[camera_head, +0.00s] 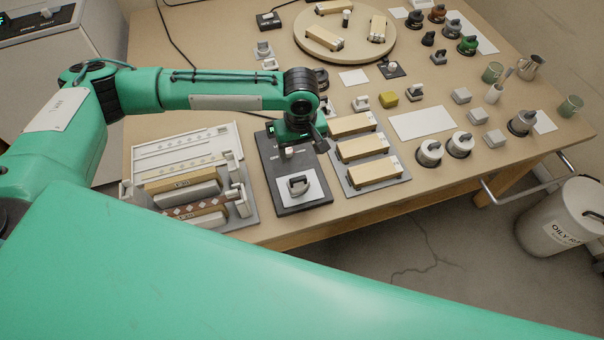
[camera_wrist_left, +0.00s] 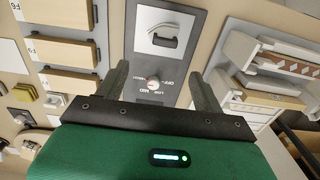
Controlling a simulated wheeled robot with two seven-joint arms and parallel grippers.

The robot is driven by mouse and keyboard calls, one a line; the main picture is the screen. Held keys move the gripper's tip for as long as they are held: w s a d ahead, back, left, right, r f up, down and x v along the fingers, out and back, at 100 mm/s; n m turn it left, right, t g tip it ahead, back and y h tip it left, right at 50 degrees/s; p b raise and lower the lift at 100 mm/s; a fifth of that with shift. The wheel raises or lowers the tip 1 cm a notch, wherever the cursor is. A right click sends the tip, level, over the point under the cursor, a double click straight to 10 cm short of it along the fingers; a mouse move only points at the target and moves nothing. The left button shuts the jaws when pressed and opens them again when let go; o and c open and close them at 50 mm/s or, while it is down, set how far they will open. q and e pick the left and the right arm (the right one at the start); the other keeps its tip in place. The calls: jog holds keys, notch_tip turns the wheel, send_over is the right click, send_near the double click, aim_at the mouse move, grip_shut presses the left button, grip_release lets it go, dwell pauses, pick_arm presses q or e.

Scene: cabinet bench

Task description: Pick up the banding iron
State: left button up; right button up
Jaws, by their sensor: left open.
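The banding iron (camera_head: 298,185) appears to be the small grey iron with a looped handle on a white square of a dark control panel (camera_head: 308,205). It also shows in the left wrist view (camera_wrist_left: 164,34), near the top, beyond my fingertips. My left gripper (camera_head: 302,138) is over the far part of the panel, near its knob. In the left wrist view, its two fingers (camera_wrist_left: 160,82) are apart, with the knob (camera_wrist_left: 153,84) showing between them and nothing held. The iron lies free, apart from the fingers. My right gripper is not in view.
A white rack (camera_head: 185,150) with edging strips stands left of the panel. A grey tray (camera_head: 395,187) with wooden blocks lies close on the right. A round turntable (camera_head: 345,55) is at the back. Several cups, pots and small blocks fill the right side.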

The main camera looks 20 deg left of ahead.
pick_arm(q)
send_over(298, 178)
jog(key=f, duration=0.5)
jog(key=shift+w+d+p, duration=0.15)
jog(key=shift+d+p, duration=0.15)
jog(key=shift+p, duration=0.05)
jog(key=shift+w+f, duration=0.2)
jog(key=shift+f, duration=0.8)
jog(key=shift+s+a+f+p, duration=0.15)
jog(key=shift+f+p, duration=0.1)
jog(key=shift+f, duration=0.2)
jog(key=shift+s+f+p, duration=0.1)
jog(key=shift+f+p, duration=0.15)
jog(key=shift+f, duration=0.2)
notch_tip(298, 178, down, 3)
jog(key=shift+s+a+f+p, duration=0.1)
jog(key=shift+f+p, duration=0.1)
jog(key=shift+p, duration=0.15)
jog(key=shift+f, duration=0.2)
jog(key=c, duration=1.3)
jog(key=shift+c, duration=0.8)
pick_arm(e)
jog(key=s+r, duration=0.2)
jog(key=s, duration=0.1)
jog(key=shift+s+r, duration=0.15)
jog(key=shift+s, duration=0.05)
pick_arm(q)
jog(key=shift+r, duration=0.15)
